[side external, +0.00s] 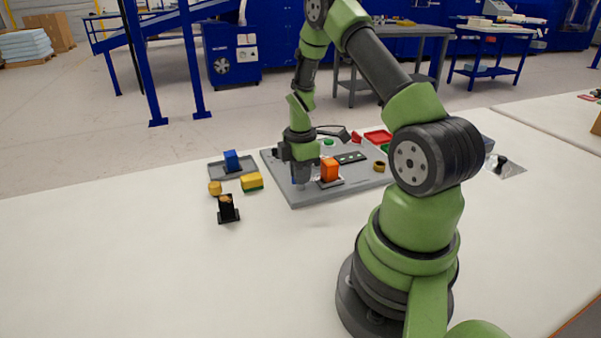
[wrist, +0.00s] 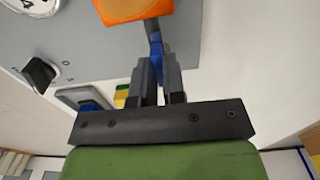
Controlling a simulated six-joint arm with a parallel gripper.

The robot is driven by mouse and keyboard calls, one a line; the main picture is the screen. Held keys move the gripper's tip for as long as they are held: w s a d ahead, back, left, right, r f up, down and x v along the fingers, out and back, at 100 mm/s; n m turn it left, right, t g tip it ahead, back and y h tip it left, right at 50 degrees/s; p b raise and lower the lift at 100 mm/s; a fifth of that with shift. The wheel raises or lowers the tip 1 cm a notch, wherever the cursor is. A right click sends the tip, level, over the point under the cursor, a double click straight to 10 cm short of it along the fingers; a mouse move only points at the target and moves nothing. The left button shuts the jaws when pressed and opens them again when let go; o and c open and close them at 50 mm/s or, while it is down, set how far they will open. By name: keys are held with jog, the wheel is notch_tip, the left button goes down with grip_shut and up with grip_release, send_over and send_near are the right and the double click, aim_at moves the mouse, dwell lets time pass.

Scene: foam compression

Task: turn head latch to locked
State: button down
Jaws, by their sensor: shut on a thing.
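My gripper (side external: 299,178) points down at the front-left part of the grey board (side external: 302,200). In the wrist view my gripper (wrist: 158,68) has its two fingers closed around a narrow blue piece (wrist: 156,42). This blue piece appears to be the head latch. Most of it is hidden between the fingers, and I cannot read its locked or unlocked position. An orange block (side external: 329,168) stands on the board just right of my gripper. It also shows at the top of the wrist view (wrist: 132,8), near the blue piece.
A black knob (wrist: 39,74) and part of a white dial (wrist: 30,4) are on the board. A blue block (side external: 232,160) stands on a small grey tray (side external: 247,170) to the left. Yellow pieces (side external: 251,183) and a black stand (side external: 228,210) lie nearby.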

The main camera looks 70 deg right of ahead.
dwell(0.3)
jog(key=c, duration=1.2)
grip_release()
jog(key=shift+r, duration=0.1)
notch_tip(320, 180, up, 10)
